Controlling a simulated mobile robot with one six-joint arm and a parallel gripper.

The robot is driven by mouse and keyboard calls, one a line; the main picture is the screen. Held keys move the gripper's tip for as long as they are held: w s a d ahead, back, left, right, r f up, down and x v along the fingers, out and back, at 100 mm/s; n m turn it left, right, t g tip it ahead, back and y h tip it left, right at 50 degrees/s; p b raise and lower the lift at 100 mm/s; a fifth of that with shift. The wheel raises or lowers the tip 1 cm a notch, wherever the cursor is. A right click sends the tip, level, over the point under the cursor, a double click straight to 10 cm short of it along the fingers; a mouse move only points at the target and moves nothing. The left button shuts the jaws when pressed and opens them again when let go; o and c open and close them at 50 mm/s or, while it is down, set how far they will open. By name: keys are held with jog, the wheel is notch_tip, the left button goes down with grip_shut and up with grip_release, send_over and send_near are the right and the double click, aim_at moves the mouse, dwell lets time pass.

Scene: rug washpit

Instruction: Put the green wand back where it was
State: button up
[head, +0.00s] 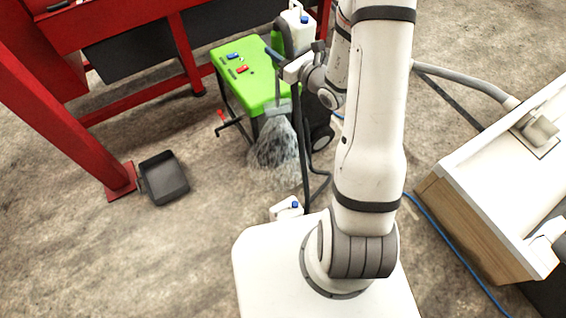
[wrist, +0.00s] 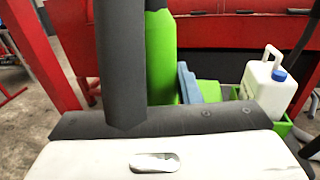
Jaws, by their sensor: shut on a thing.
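My gripper (head: 274,54) is over the back right of the green cart, with its pale body against a dark upright bar. In the wrist view one dark finger (wrist: 122,60) stands upright, and right behind it is an upright green piece with a dark top, which looks like the green wand (wrist: 163,62). The gripper is shut on it. The finger hides the wand's left side, and its lower end is out of sight.
The green cart (head: 228,62) carries small red and blue parts. A white jug (head: 298,28) with a blue cap stands behind it. A red frame (head: 60,85) and black pan (head: 163,178) are left. A white-topped bench (head: 480,190) is right.

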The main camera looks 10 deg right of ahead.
aim_at(283, 115)
jog(key=f+n+g+y+b, duration=0.1)
jog(key=f+b, duration=0.3)
jog(key=f, duration=0.2)
jog(key=f+n+g+y+b, duration=0.1)
jog(key=f+b, duration=0.4)
jog(key=f, duration=0.1)
jog(key=s+f+n+g+y+b, duration=0.1)
jog(key=f+b, duration=0.4)
jog(key=f, duration=0.1)
jog(key=shift+d+f+y, duration=0.1)
jog(key=shift+d+y, duration=0.3)
notch_tip(283, 115, down, 10)
jog(key=b, duration=0.4)
jog(key=shift+b, duration=0.3)
jog(key=o, duration=0.5)
jog(key=shift+f, duration=0.15)
jog(key=o, duration=0.5)
jog(key=shift+c, duration=0.2)
